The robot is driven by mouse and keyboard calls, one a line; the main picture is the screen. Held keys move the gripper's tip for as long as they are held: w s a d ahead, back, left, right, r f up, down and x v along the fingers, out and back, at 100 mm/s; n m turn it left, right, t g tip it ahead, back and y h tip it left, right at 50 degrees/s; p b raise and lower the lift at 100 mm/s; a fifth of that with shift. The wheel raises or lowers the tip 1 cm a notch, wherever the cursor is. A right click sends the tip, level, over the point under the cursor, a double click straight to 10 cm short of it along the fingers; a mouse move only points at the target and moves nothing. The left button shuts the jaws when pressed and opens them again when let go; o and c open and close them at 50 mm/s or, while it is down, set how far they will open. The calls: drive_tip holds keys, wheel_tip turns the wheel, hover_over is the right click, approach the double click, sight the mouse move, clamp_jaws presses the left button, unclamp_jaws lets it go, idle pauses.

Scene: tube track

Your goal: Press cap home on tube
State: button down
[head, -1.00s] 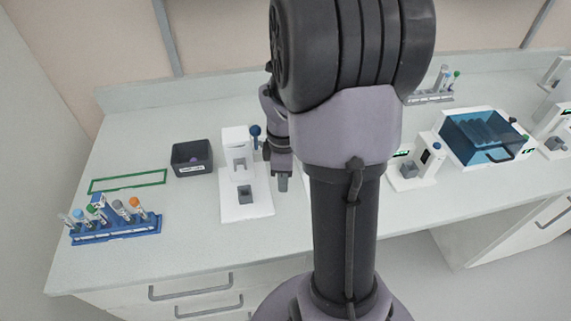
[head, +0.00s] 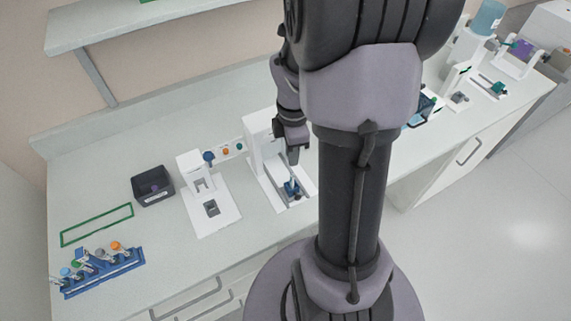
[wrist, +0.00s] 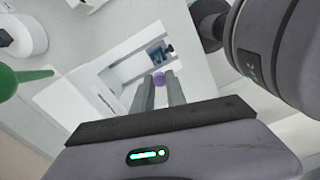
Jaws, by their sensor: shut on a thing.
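My gripper (wrist: 158,92) is shut on a small purple cap (wrist: 158,79), which shows between its fingertips in the wrist view. In the head view my gripper (head: 293,153) hangs above a white device (head: 262,165) with an upright back and a flat base. A blue piece (head: 292,187) sits in the slot of that base; it also shows in the wrist view (wrist: 163,50), beyond the cap. The cap is apart from the blue piece, as far as I can tell. A tube below the cap cannot be made out.
Left of the device stand another white press-like device (head: 210,212), a dark box (head: 153,186) with something purple inside, a green outline (head: 97,225) and a blue rack (head: 103,272) of several capped tubes. A green tapered thing (wrist: 12,80) is close at left in the wrist view.

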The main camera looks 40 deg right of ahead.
drive_tip(key=shift+d, duration=0.3)
drive_tip(key=b, duration=0.5)
hover_over(292, 173)
wheel_tip(292, 173, down, 4)
drive_tip(key=shift+f, duration=0.75)
drive_tip(key=shift+f, duration=0.7)
idle(0.9)
drive_tip(key=c, duration=1.3)
unclamp_jaws()
drive_tip(key=shift+r, duration=0.1)
